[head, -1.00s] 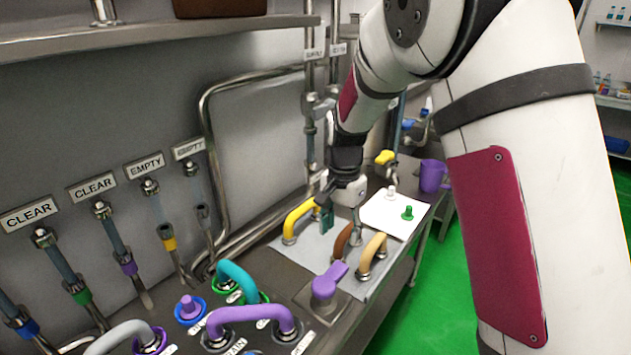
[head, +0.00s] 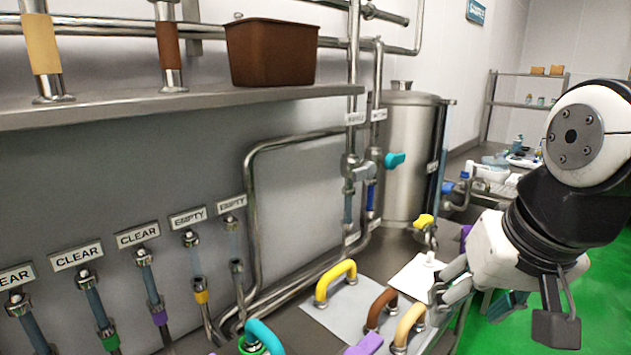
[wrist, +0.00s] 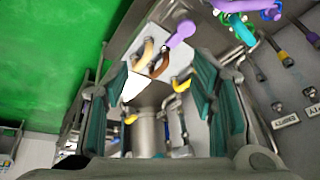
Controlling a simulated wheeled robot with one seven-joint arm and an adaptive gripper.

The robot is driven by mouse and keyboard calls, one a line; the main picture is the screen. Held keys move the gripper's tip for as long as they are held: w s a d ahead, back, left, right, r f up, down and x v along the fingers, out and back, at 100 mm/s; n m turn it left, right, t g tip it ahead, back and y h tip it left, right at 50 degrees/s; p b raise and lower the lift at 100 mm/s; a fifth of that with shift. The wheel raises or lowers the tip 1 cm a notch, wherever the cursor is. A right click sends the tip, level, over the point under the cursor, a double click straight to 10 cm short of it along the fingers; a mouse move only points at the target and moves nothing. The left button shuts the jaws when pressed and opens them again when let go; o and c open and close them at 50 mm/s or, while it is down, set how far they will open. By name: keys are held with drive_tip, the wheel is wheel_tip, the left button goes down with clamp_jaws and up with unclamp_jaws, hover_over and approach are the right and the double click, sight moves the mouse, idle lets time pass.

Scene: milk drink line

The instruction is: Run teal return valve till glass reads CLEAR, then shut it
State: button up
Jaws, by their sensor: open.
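The teal valve handle (head: 395,160) sits on the right of two vertical pipes beside the steel tank, its lever pointing right. A blue-filled glass (head: 371,198) is on the pipe below it. The label plates (head: 378,115) above these pipes are too small to read surely. On the left wall, sight-glass signs read CLEAR (head: 138,234) and EMPTY (head: 188,217). My gripper (head: 532,312) is open and empty at the right, well apart from the teal handle. Its teal-padded fingers also show in the wrist view (wrist: 160,85), with nothing between them.
A steel shelf (head: 200,106) with a brown box (head: 270,52) overhangs the left. A yellow valve handle (head: 424,220) stands before the tank (head: 408,150). Green floor (head: 600,250) is clear at right.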

drive_tip(key=shift+n+t, duration=0.5)
drive_tip(key=shift+n, duration=0.3)
drive_tip(key=s, duration=0.5)
drive_tip(key=shift+s+d+f, duration=0.1)
drive_tip(key=shift+d, duration=0.25)
